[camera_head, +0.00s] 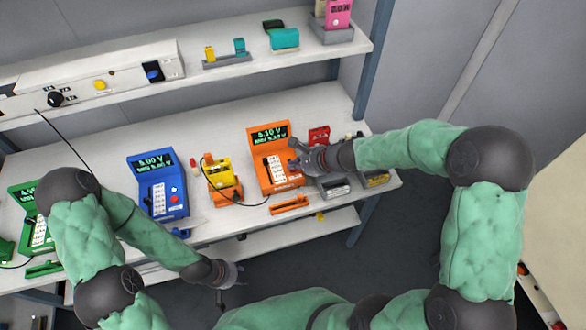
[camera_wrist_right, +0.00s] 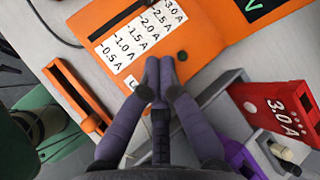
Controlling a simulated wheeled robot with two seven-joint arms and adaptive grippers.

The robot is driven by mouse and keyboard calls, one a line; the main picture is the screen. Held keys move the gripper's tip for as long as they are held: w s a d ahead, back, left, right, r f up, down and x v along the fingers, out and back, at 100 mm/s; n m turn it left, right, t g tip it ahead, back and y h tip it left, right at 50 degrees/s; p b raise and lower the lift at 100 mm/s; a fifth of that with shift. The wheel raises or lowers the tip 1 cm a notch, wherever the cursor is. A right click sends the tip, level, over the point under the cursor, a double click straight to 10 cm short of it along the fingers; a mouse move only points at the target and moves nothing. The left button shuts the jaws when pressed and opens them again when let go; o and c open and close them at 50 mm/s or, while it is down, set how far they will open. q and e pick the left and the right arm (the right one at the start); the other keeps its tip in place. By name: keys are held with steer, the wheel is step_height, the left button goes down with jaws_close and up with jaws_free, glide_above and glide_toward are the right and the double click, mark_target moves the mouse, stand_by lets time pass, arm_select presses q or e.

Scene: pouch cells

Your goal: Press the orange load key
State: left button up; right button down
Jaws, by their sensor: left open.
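The orange device (camera_head: 265,180) stands on the bench, with a lit display (camera_head: 270,134) and a white scale of ampere values. In the right wrist view its orange face (camera_wrist_right: 205,30) carries the scale (camera_wrist_right: 140,40) and a small dark round spot (camera_wrist_right: 182,56). My right gripper (camera_head: 297,158) is over the device's right side. In the wrist view its fingertips (camera_wrist_right: 160,70) are together with nothing between them, beside the scale's lower end. They partly cover a small white label (camera_wrist_right: 132,84); I cannot tell if they touch the face. My left gripper (camera_head: 232,274) is open and empty, in front of the bench.
A red block (camera_wrist_right: 275,108) marked 3.0 A stands close to the right gripper. An orange slotted part (camera_head: 289,204) lies in front of the device. A yellow unit (camera_head: 218,172) and a blue device (camera_head: 158,185) stand to the left. A shelf (camera_head: 215,78) runs above.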

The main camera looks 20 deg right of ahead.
mark_target(295, 170)
steer(key=shift+f, duration=0.2)
stand_by(0.4)
steer(key=shift+r, duration=0.1)
steer(key=shift+r+p, duration=0.3)
steer(key=shift+r, duration=0.25)
step_height(295, 170, up, 6)
steer(key=p, duration=0.5)
stand_by(0.5)
